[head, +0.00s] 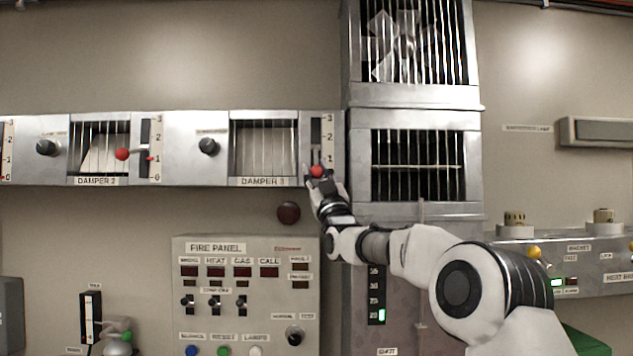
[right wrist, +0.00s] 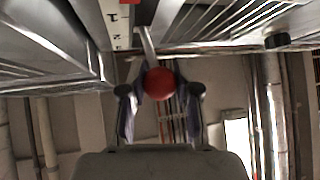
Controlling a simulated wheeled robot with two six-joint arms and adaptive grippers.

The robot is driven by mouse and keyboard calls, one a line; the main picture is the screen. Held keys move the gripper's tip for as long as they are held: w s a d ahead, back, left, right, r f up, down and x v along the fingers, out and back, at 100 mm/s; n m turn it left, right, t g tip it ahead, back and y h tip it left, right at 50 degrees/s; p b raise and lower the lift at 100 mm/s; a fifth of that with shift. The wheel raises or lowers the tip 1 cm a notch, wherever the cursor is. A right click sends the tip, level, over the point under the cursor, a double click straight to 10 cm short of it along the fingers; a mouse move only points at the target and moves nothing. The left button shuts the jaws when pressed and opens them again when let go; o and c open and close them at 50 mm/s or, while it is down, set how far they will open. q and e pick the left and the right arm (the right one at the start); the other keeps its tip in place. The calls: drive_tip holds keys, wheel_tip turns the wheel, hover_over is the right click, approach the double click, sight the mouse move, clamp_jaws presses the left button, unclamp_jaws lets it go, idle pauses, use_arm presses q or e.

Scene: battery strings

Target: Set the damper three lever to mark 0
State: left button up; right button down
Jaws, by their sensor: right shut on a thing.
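The damper three lever has a red ball knob (head: 317,172) at the bottom of its slotted scale (head: 316,135), which is marked up to 3 at the top. The knob sits below mark 1, near the scale's lower end; the 0 mark is hidden by my gripper. My right gripper (head: 318,176) is shut on the knob from below. In the right wrist view the red knob (right wrist: 159,83) sits between the two fingers, with the lever's pale shaft (right wrist: 147,42) running up to the panel. My left gripper is not in view.
The damper 3 window (head: 264,148) is left of the scale, and the damper 2 lever's red knob (head: 122,154) sticks out further left. A barred metal duct (head: 414,119) stands close on the right. The fire panel (head: 247,290) is below; a dark red button (head: 289,212) sits between.

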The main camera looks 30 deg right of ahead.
drive_tip(key=shift+w+d+f, duration=0.1)
drive_tip(key=shift+w+f, duration=0.25)
drive_tip(key=shift+f, duration=0.25)
drive_tip(key=shift+w+d+f, duration=0.1)
drive_tip(key=shift+w+f, duration=0.05)
drive_tip(key=shift+f, duration=0.05)
drive_tip(key=c, duration=0.9)
unclamp_jaws()
drive_tip(key=shift+o, duration=0.4)
drive_tip(key=shift+w, duration=0.1)
drive_tip(key=shift+s, duration=0.25)
drive_tip(key=v, duration=1.1)
drive_tip(key=shift+s+f, duration=0.15)
drive_tip(key=shift+f, duration=0.2)
